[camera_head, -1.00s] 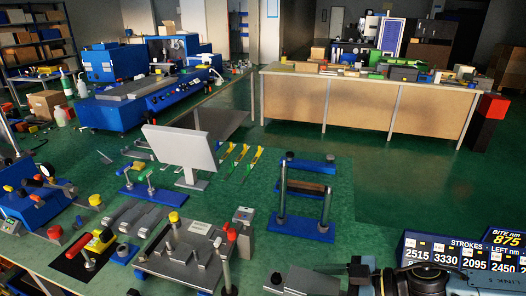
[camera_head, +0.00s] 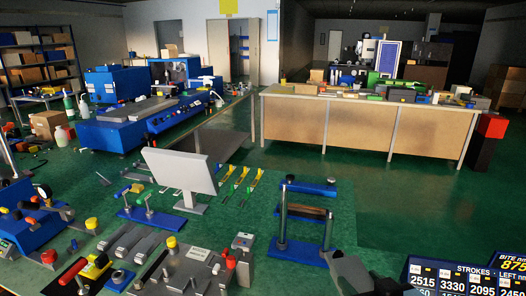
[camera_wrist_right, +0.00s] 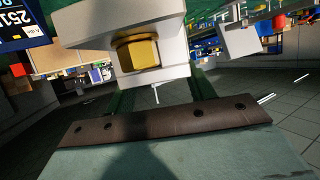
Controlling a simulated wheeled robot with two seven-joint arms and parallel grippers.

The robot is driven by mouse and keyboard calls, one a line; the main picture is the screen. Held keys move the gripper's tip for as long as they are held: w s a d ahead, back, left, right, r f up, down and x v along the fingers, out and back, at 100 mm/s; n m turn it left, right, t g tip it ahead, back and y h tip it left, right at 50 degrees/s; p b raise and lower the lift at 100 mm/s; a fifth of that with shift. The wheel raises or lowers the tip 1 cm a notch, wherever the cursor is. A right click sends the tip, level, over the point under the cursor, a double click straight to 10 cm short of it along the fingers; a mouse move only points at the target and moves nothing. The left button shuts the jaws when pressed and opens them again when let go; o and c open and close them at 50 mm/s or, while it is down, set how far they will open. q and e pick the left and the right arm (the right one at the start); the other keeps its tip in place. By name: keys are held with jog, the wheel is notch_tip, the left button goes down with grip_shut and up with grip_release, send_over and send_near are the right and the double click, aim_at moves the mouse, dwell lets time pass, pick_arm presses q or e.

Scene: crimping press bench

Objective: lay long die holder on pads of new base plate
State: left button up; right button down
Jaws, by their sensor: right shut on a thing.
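My right gripper (camera_head: 352,274) shows as a dark grey shape at the bottom right of the head view and is shut. The long die holder in it cannot be made out clearly. The wrist view shows a pale jaw part with a yellow block (camera_wrist_right: 140,52). Below it, a long brown bar (camera_wrist_right: 170,121) with several holes runs along the edge of a grey-green slab (camera_wrist_right: 185,155); I cannot tell whether this is the holder. The base plate (camera_head: 160,284), silver with knobs and small blocks, lies at the bottom left, apart from the gripper. My left gripper is not in view.
A blue die set with two posts (camera_head: 281,215) stands right of the base plate. A grey monitor (camera_head: 180,172) stands behind the plate. Grey bars (camera_head: 130,240) lie to its left. A stroke display (camera_head: 455,275) is at the bottom right. Green surface is clear beyond the posts.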

jog(key=shift+w+d+r+m+h, duration=0.1)
jog(key=shift+d+r+m+h, duration=0.15)
jog(key=shift+m+h, duration=0.25)
jog(key=shift+w+d+r+m+h, duration=0.1)
jog(key=shift+d+r+m+h, duration=0.05)
jog(key=shift+r+m+h, duration=0.3)
jog(key=shift+a+r, duration=0.1)
jog(key=shift+a, duration=0.45)
jog(key=shift+d+f+h, duration=0.2)
jog(key=shift+d+h, duration=0.05)
jog(key=shift+d, duration=0.5)
jog(key=shift+s+d, duration=0.1)
